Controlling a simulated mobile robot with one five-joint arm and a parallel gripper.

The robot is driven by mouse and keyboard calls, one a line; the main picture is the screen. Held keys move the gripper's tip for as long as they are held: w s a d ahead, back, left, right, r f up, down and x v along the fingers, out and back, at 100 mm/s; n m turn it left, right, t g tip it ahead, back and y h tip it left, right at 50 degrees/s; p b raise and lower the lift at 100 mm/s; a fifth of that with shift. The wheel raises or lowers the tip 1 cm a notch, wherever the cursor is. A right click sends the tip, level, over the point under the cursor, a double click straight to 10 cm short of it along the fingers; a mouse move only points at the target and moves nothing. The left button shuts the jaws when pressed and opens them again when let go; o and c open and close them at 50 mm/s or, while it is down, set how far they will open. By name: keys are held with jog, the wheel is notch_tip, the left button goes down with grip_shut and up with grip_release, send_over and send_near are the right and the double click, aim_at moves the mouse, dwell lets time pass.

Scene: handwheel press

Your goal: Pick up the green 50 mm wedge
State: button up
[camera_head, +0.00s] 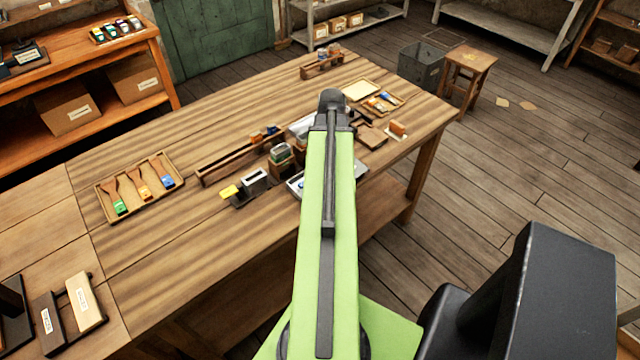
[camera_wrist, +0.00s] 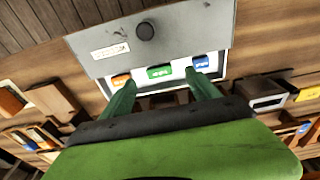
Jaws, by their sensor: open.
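In the wrist view, a green labelled piece (camera_wrist: 160,71), which looks like the wedge, lies in the middle of an open grey case (camera_wrist: 218,62). An orange piece (camera_wrist: 121,79) lies left of it and a blue piece (camera_wrist: 201,62) right of it. Their sizes cannot be read. My gripper (camera_wrist: 161,80) is open; its two green fingers stand apart in front of the case, one on each side of the green piece. I see nothing held. In the head view, my arm hides my gripper and most of the case (camera_head: 294,186).
The case's raised lid (camera_wrist: 175,32), with a black knob (camera_wrist: 145,31), stands beyond the pieces. In the head view, a wooden tray (camera_head: 101,190) with green, orange and blue-ended tools lies left on the workbench (camera_head: 190,240). A long wooden rack (camera_head: 225,163) and small blocks crowd the middle.

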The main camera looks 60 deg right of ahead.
jog(key=f+b, duration=0.3)
jog(key=w+f+b, duration=0.1)
jog(key=f+b, duration=0.1)
jog(key=shift+w+d+f, duration=0.1)
jog(key=shift+d+f, duration=0.1)
jog(key=shift+d, duration=0.05)
jog(key=shift+r, duration=0.2)
jog(key=c, duration=1.4)
jog(key=shift+r, duration=0.1)
